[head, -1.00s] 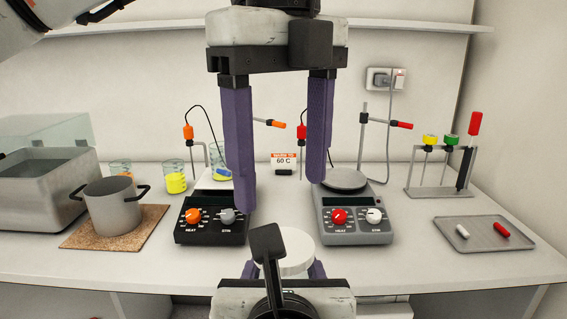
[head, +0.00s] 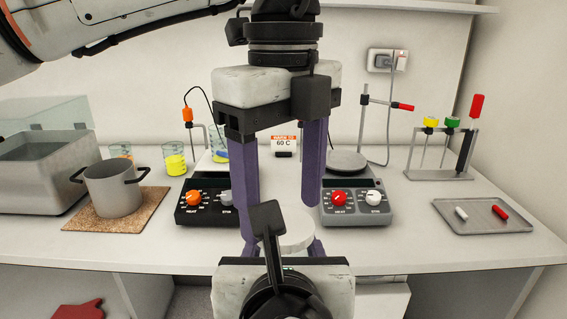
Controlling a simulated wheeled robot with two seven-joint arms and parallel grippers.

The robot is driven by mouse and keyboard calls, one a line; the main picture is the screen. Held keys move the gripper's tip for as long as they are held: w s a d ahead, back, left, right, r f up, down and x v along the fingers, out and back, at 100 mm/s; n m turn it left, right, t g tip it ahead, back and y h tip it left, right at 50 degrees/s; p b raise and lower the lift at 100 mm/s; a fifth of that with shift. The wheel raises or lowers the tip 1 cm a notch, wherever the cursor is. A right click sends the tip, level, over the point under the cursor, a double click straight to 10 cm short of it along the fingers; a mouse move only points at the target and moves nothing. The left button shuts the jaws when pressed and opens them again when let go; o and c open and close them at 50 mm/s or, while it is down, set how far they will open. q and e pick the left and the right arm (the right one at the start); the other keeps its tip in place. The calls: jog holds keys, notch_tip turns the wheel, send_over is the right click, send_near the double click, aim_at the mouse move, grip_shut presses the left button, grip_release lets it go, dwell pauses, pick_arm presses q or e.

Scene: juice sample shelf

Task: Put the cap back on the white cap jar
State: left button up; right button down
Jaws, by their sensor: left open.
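A white round piece (head: 297,232), the white cap or the top of the white cap jar, shows at the bottom middle of the head view. I cannot tell whether it is the cap alone or a cap on the jar, as whatever is under it is hidden. My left gripper (head: 279,222) points down over it, open, with its purple fingers apart on the left and right of the white piece. My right gripper (head: 285,249) comes up from the bottom edge, with the white piece at its purple fingers. Its dark wrist part hides most of its grip.
Behind stand a black hotplate (head: 207,200) and a grey hotplate (head: 355,205). A pot (head: 113,192) and beakers (head: 175,160) are on the left. A tray (head: 470,222) and a rack (head: 440,175) are on the right. The front right counter is clear.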

pick_arm(q)
jog(key=shift+f, duration=0.85)
jog(key=shift+c, duration=0.5)
jog(key=c, duration=0.9)
jog(key=shift+o, duration=0.2)
jog(key=m, duration=1.9)
jog(key=shift+m, duration=0.3)
